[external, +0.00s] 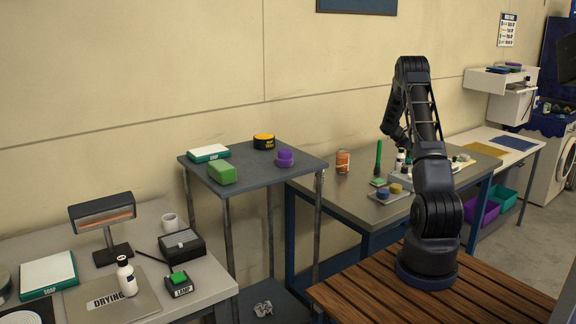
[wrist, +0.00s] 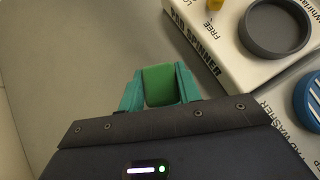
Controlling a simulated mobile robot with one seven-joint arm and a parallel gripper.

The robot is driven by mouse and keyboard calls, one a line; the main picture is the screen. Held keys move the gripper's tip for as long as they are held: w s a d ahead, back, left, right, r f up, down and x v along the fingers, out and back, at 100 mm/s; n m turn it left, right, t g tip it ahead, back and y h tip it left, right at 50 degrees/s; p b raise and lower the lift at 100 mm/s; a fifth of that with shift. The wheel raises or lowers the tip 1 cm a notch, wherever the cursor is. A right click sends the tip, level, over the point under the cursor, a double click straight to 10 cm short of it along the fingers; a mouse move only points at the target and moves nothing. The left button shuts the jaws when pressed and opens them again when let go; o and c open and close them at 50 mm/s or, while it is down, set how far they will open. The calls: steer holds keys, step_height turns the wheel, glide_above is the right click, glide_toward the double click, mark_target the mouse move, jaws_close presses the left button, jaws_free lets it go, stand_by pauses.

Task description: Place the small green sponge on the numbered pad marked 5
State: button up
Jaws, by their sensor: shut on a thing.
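In the wrist view my gripper (wrist: 158,74) has its two teal fingers closed on the small green sponge (wrist: 160,87), one finger on each side. Behind the sponge is a plain grey-beige surface; I cannot tell the height above it. In the external view my arm bends over the middle workbench (external: 349,199), and its links hide the gripper and the held sponge. I cannot make out a pad marked 5 in either view.
A white box (wrist: 232,50) with a dark round cup (wrist: 274,28) and a blue disc (wrist: 308,98) lie right of the gripper. A green brush (external: 378,158) and an orange can (external: 343,161) stand on the workbench. A larger green block (external: 222,172) sits on the side stand (external: 255,178).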

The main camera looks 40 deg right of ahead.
steer(key=shift+f, duration=0.1)
steer(key=o, duration=0.9)
steer(key=shift+o, duration=0.2)
